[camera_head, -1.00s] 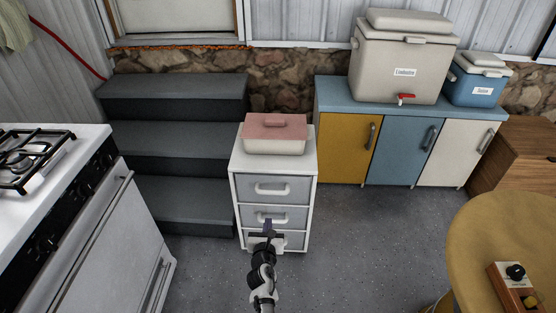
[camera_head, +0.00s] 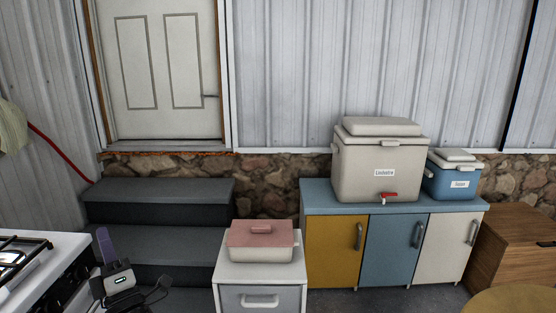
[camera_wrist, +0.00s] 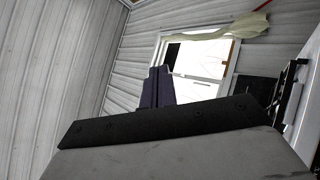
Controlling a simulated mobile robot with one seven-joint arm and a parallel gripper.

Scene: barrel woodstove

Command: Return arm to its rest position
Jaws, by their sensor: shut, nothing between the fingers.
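My gripper (camera_head: 104,238) shows at the lower left in the head view, with its dark purple fingers together, pointing up. It is empty and stands in front of the dark steps, just right of the stove. In the wrist view, the fingers (camera_wrist: 156,88) stand side by side beyond the dark edge of the gripper body. The rest of my arm is mostly outside the head view.
A white stove (camera_head: 30,272) is close on the left. Dark steps (camera_head: 160,190) lead to a door (camera_head: 160,75). A white drawer unit (camera_head: 260,270) bears a pink-lidded box (camera_head: 262,252). Coloured cabinets (camera_head: 388,250) carry a large cooler (camera_head: 380,165) and a blue cooler (camera_head: 455,180).

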